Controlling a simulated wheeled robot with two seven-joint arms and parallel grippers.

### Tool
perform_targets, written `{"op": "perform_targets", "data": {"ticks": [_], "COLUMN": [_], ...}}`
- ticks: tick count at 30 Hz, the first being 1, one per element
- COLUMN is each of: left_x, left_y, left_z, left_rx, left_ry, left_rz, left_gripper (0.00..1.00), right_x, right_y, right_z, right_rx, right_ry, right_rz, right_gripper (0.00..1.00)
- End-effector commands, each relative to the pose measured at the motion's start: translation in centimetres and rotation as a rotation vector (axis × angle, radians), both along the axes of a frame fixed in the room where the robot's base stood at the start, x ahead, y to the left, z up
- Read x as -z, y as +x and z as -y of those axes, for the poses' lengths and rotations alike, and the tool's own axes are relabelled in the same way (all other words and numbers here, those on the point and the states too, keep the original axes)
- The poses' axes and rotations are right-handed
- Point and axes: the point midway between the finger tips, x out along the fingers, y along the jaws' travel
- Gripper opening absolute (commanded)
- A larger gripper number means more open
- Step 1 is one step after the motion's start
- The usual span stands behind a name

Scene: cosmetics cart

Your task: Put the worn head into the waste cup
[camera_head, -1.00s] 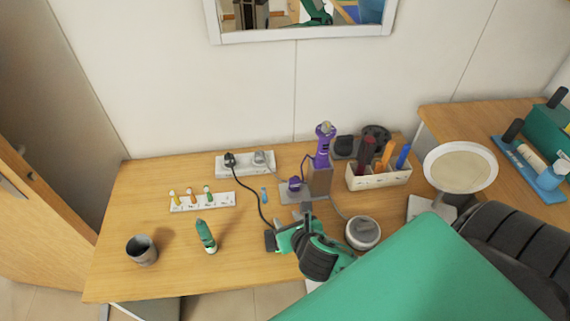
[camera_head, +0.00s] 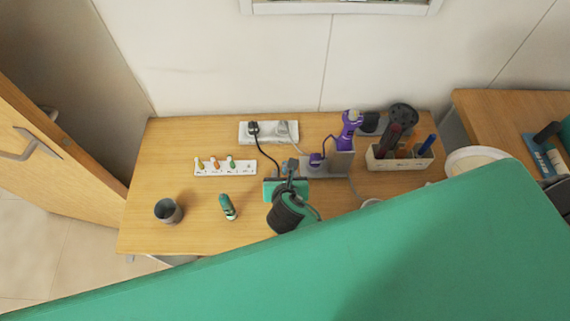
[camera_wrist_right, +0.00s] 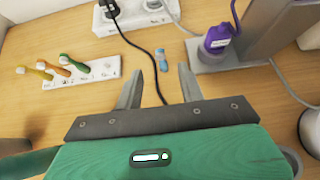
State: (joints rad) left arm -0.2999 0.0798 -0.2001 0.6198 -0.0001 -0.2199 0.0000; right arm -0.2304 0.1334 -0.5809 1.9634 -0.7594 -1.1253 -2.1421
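A small blue piece that looks like the worn head (camera_wrist_right: 162,56) lies loose on the table in the right wrist view, just beyond my right fingertips and between their lines. In the head view it is mostly hidden by my right gripper. My right gripper (camera_wrist_right: 160,86) is open, with nothing between its fingers; it also shows in the head view (camera_head: 285,174), low over the table. The waste cup (camera_head: 168,211), dark grey and open-topped, stands at the table's left front. My left gripper is not in view.
A white rack (camera_head: 208,171) holds several coloured heads. A green handle (camera_head: 227,206) stands between cup and gripper. A power strip (camera_head: 268,132) with a black cable (camera_wrist_right: 145,50) lies behind; the cable passes close beside the blue piece. A purple device (camera_head: 349,130) stands right.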

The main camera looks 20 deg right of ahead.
Motion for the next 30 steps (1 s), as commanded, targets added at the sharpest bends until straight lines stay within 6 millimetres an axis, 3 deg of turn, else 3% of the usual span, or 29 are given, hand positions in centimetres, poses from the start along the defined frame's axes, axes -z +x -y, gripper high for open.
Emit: {"op": "perform_targets", "data": {"ticks": [15,24,25,30], "left_x": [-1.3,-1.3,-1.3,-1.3], "left_y": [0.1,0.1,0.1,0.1], "left_z": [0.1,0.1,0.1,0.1], "left_rx": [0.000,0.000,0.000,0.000], "left_ry": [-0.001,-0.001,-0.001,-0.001], "left_rz": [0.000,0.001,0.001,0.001], "left_gripper": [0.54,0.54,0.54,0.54], "right_x": [3.0,3.4,3.4,3.4], "right_y": [4.2,4.5,4.5,4.5], "right_z": [1.3,1.4,1.4,1.4], "right_rx": [0.001,0.000,0.000,0.000], "right_ry": [0.001,0.002,0.002,0.002], "right_rz": [-0.002,-0.001,-0.001,-0.001], "right_gripper": [0.39,0.39,0.37,0.04]}}
